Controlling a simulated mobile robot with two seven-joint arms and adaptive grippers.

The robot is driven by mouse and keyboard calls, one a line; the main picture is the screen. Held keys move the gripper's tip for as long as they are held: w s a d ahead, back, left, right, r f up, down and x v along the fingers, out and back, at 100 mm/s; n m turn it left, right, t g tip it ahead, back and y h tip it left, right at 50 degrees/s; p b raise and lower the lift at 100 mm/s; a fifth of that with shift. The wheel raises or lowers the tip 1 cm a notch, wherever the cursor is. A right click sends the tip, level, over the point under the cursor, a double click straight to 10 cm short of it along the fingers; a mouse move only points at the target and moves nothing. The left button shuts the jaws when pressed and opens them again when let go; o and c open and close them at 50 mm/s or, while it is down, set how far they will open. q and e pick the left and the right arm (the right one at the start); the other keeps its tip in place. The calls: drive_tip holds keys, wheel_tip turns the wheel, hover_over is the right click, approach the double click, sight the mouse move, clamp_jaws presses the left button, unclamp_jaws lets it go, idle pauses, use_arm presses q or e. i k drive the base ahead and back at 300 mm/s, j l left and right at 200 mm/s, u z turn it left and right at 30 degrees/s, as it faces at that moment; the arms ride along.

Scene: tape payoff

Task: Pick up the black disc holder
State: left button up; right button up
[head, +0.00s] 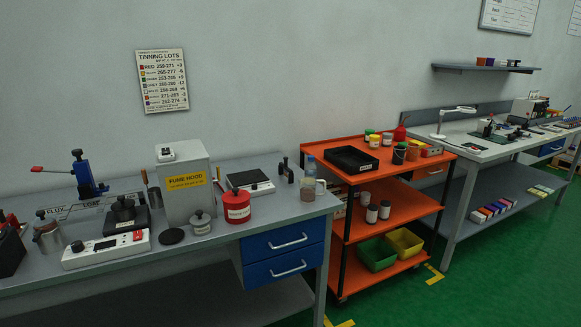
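A flat black disc (171,237) lies on the grey workbench (270,222) in the head view, near the front edge. It sits between a white hot-plate-like unit with a black pot (123,214) and a small grey lidded pot (201,223). I cannot tell for sure whether this disc is the black disc holder. Small black items also stand on the far right bench, too small to make out. Neither of my grippers is in view.
A fume hood box (184,182), red container (236,206), scale (250,181), bottle (308,181) and blue lever press (84,175) crowd the workbench. An orange cart (400,206) stands to the right, then another bench (462,147). Green floor lies open in front.

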sight(282, 167)
drive_tip(key=i+l, duration=0.25)
drive_tip(key=i+l+u, duration=0.1)
drive_tip(key=i+l, duration=0.2)
drive_tip(key=l, duration=0.15)
drive_tip(key=i+l, duration=0.25)
drive_tip(key=i+l+u, duration=0.1)
drive_tip(key=i+l, duration=0.15)
drive_tip(key=l, duration=0.25)
drive_tip(key=i+l, duration=0.25)
drive_tip(key=i+l+u, duration=0.1)
drive_tip(key=i+l, duration=0.15)
drive_tip(key=l, duration=0.25)
drive_tip(key=i+l, duration=0.2)
drive_tip(key=l, duration=0.2)
drive_tip(key=i+u, duration=0.05)
